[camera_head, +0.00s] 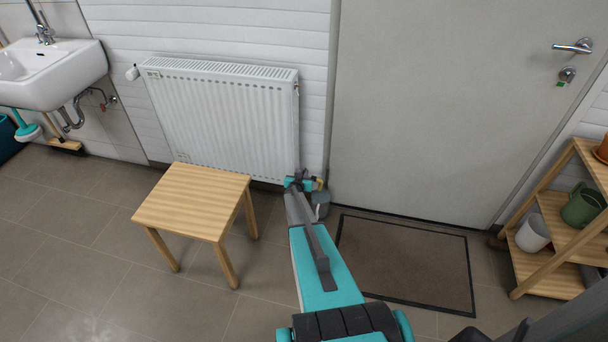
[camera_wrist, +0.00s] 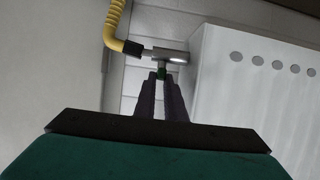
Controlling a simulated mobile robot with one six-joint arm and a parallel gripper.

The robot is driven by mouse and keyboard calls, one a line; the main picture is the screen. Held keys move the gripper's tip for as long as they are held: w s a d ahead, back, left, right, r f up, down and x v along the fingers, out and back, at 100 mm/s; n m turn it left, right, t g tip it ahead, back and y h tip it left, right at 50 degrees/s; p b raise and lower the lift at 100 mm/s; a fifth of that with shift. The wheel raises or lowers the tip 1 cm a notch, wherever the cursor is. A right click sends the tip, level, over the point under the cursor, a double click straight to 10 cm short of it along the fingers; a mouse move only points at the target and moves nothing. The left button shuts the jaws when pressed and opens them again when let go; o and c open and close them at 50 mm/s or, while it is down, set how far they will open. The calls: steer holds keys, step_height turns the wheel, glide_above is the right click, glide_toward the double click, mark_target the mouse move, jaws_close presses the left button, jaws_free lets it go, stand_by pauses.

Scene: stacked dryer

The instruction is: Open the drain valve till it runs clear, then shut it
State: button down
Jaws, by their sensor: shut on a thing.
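The drain valve is a short metal fitting (camera_wrist: 168,57) in the wrist view, with a small green part (camera_wrist: 162,71) below it. My gripper (camera_wrist: 160,78) is shut on that green part, its two dark fingers close on either side. A yellow hose (camera_wrist: 117,25) with a black end joins the fitting from the left. In the head view my gripper (camera_head: 300,183) is low at the radiator's bottom right corner and covers most of the valve. A grey container (camera_head: 321,203) stands on the floor just right of it. Any water and its colour are hidden.
The white radiator (camera_head: 225,118) hangs on the wall. A wooden stool (camera_head: 196,200) stands left of my arm. A brown doormat (camera_head: 405,262) lies right, before the grey door (camera_head: 440,110). A wooden shelf (camera_head: 545,275) with pots is far right, a sink (camera_head: 50,75) far left.

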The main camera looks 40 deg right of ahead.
steer(key=shift+a+f, duration=0.35)
steer(key=shift+a, duration=0.05)
stand_by(0.7)
steer(key=c, duration=1.8)
jaws_free()
steer(key=shift+g, duration=0.3)
steer(key=shift+d+r, duration=0.1)
steer(key=shift+d, duration=0.05)
steer(key=shift+r, duration=0.1)
steer(key=shift+f+v, duration=0.2)
steer(key=shift+v, duration=6.7)
steer(key=shift+s, duration=0.1)
